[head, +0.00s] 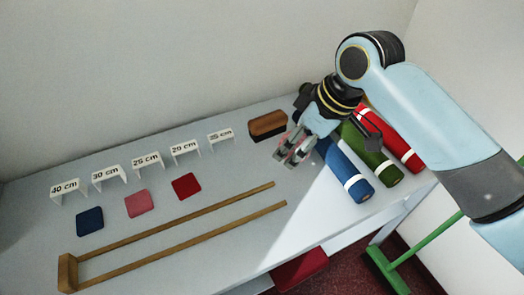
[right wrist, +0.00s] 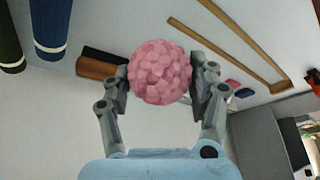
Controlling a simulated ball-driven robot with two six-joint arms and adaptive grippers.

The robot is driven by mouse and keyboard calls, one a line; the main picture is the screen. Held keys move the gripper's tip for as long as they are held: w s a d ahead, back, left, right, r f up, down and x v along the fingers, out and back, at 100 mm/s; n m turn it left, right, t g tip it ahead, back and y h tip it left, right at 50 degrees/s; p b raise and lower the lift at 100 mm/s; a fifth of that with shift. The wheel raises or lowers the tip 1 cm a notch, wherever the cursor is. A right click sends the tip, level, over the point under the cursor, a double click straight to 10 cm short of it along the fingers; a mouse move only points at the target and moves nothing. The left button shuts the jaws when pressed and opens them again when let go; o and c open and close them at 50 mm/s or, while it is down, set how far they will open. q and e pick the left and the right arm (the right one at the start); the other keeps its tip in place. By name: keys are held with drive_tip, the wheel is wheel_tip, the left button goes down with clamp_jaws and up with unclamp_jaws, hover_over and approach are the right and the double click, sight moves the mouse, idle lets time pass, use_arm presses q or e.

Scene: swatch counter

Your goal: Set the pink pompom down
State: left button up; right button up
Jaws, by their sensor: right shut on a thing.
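The pink pompom (right wrist: 160,72) is a round, bumpy ball between the fingers of my right gripper (right wrist: 160,78) in the right wrist view. The right gripper is shut on it. In the head view my right gripper (head: 294,154) is over the counter (head: 225,240), left of the blue roll and just in front of the brown block. The pompom is mostly hidden by the fingers there; only a hint of pink shows. I cannot tell how high it is above the counter. My left gripper is not in view.
Blue (head: 346,172), green (head: 378,158) and red (head: 398,145) rolls lie right of the gripper. A brown block (head: 268,125) is behind it. Bare counter shows in front of the gripper.

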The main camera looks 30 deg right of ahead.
drive_tip(key=w+a+f, duration=0.1)
drive_tip(key=w+f, duration=0.1)
drive_tip(key=w, duration=0.1)
drive_tip(key=w+f, duration=0.1)
drive_tip(key=w, duration=0.2)
drive_tip(key=w+a+f, duration=0.1)
drive_tip(key=w+f, duration=0.1)
drive_tip(key=shift+w+a+f, duration=0.3)
drive_tip(key=shift+w+a, duration=0.05)
drive_tip(key=shift+w, duration=0.05)
drive_tip(key=shift+f, duration=1.9)
drive_tip(key=o, duration=1)
drive_tip(key=shift+f, duration=0.1)
drive_tip(key=shift+c, duration=0.2)
